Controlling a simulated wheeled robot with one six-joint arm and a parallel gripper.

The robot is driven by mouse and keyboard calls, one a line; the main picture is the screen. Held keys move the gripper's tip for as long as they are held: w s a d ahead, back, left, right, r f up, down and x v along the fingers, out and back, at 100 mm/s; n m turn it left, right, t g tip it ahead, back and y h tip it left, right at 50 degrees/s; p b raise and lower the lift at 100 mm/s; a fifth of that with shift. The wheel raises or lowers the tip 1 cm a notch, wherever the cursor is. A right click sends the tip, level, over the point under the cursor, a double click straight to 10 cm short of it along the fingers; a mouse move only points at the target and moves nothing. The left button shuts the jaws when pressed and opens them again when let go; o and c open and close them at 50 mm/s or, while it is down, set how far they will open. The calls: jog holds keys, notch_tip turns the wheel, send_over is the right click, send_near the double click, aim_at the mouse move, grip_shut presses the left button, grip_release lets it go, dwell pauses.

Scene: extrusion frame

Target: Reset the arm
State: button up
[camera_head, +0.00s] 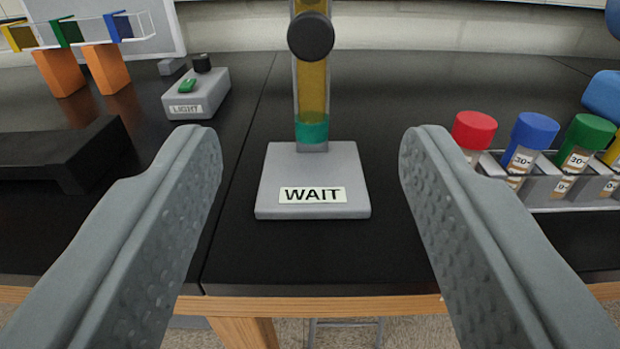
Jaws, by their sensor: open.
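My gripper (310,150) is open and empty, its two grey fingers reaching up from the lower corners of the view. Between the fingertips, farther off, stands a grey base (315,168) with a label reading WAIT. An upright clear tube (311,85) with yellow content and a teal band at the bottom rises from this base. A round black knob (311,37) sits in front of the tube. The top of the tube is cut off by the frame. The gripper does not appear to touch anything.
A black table (375,250) with a wooden front edge carries everything. At left are a LIGHT switch box (196,94), a black block (65,155) and a clear rack (90,27) on orange supports. At right is a rack (560,188) of colour-capped tubes, partly behind the right finger.

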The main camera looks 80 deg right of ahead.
jog(key=shift+s, duration=0.1)
dwell(0.3)
jog(key=s+a+f+n+t+y, duration=0.5)
jog(key=s+a+n+t+y, duration=0.3)
jog(key=s+a+n+y, duration=0.4)
jog(key=s+a+r+n+t+y, duration=0.2)
jog(key=s+a+r+t+y, duration=0.1)
jog(key=s, duration=0.3)
jog(key=s+a+r+n+t+y, duration=0.3)
jog(key=s+a+r+t, duration=0.2)
jog(key=s+a, duration=0.1)
jog(key=shift+s+a, duration=0.2)
jog(key=shift+s, duration=0.45)
